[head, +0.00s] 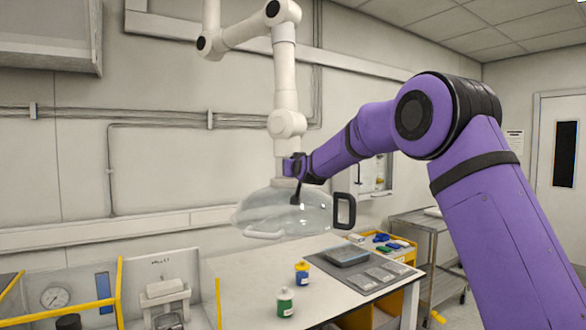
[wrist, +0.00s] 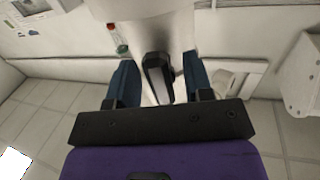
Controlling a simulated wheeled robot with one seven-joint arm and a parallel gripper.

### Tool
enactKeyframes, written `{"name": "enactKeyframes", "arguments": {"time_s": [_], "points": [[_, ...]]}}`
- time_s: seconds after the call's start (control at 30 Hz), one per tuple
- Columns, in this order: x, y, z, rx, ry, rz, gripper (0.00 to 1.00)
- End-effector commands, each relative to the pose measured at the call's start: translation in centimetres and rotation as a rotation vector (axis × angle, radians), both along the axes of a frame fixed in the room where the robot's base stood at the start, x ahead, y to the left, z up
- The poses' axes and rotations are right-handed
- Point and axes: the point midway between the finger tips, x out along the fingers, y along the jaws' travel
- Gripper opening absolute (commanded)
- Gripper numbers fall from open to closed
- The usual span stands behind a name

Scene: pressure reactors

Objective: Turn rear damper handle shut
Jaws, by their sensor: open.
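A white jointed extraction arm (head: 286,85) hangs over the bench and ends in a clear domed hood (head: 285,212). My gripper (head: 294,167) is at the lower tube just above the hood, mostly hidden by its own wrist. In the wrist view my gripper (wrist: 159,64) is open, with its two blue fingers apart. A dark damper handle (wrist: 157,78) lies between the fingers, standing out from the pale tube (wrist: 150,25). Gaps show on both sides, so the fingers look clear of it. The handle cannot be made out surely in the head view.
A black loop grip (head: 345,210) sticks out from the hood's right side. A yellow-framed enclosure (head: 62,312) stands at lower left.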

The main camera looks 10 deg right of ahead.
Motion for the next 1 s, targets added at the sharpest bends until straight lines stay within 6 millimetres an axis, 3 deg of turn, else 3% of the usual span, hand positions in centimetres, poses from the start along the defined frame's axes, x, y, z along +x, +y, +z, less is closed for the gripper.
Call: {"name": "enactKeyframes", "arguments": {"time_s": [0.6,1.0], "points": [[-9.2,-0.5,0.3,0.000,0.000,0.000,0.47],[-10.5,-0.6,0.3,0.001,-0.001,0.000,0.47]]}}
